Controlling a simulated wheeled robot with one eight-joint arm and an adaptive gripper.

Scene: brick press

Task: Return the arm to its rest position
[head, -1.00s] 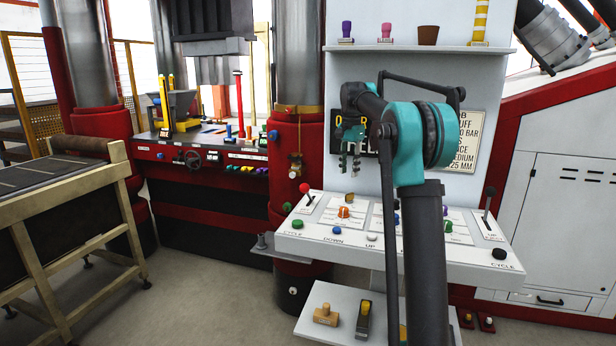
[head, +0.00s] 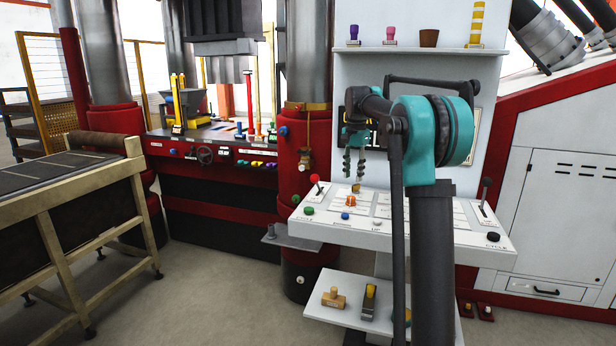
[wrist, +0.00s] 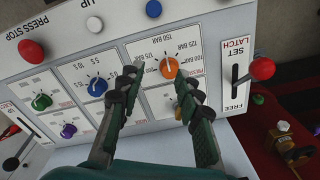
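My arm, grey with a teal joint, rises in front of the press's control panel (head: 455,236) in the head view. My gripper (head: 354,177) points down above the panel's left part. In the wrist view my gripper (wrist: 158,76) is open, its two dark fingers apart with nothing held between them. The orange knob (wrist: 169,67) shows beyond the fingertips, near the right one; it also shows in the head view (head: 351,201). I cannot tell the exact gap between fingertips and panel.
A red-knobbed lever (wrist: 262,68) stands on the panel to the right in the wrist view. A low shelf (head: 337,311) with stamps is below the panel. Floor between table and press is clear.

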